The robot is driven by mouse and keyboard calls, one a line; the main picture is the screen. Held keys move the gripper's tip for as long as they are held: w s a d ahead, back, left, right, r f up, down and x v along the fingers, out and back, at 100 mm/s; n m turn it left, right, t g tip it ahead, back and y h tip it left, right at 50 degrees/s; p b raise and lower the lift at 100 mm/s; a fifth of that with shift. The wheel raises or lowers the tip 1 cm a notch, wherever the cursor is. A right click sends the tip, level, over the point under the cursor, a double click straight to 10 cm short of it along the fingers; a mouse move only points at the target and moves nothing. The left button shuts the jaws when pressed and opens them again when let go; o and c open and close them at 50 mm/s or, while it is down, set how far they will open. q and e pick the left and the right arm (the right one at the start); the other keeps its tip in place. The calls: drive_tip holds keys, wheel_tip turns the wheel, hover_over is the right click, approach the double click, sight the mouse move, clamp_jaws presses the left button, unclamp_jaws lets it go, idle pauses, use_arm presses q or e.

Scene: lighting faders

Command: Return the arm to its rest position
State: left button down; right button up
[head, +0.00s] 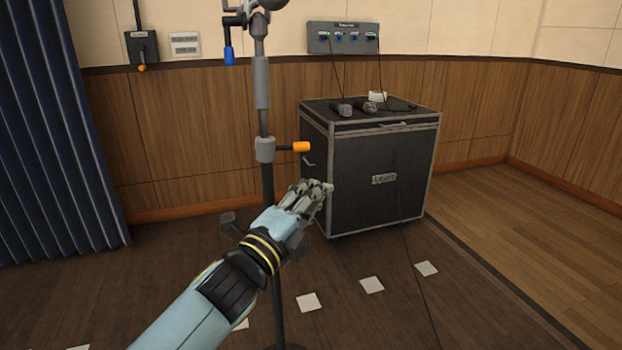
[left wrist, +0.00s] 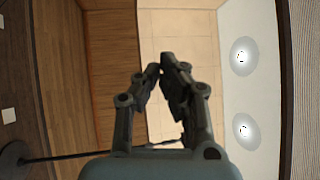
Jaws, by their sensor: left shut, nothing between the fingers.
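My left arm comes in from the lower left in the head view, light blue with yellow bands. Its gripper (head: 318,192) is shut and empty, in front of a tall stand (head: 262,90) and to the left of a black flight case (head: 378,185). In the left wrist view the gripper's fingers (left wrist: 160,75) are close together with nothing between them. That view is turned on its side and shows walls, floor and ceiling lights beyond the fingers. My right gripper is in neither view.
The stand has an orange-tipped knob (head: 301,147) and a blue-handled lever (head: 229,56). Microphones (head: 342,109) and a white roll (head: 377,96) lie on the case. A wall panel (head: 343,38) has cables hanging from it. A dark blue curtain (head: 60,140) hangs at left. Floor at right is clear.

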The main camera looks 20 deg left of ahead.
use_arm(q)
drive_tip(key=shift+s+d+f, duration=0.1)
drive_tip(key=shift+s+d, duration=0.25)
drive_tip(key=shift+s, duration=0.25)
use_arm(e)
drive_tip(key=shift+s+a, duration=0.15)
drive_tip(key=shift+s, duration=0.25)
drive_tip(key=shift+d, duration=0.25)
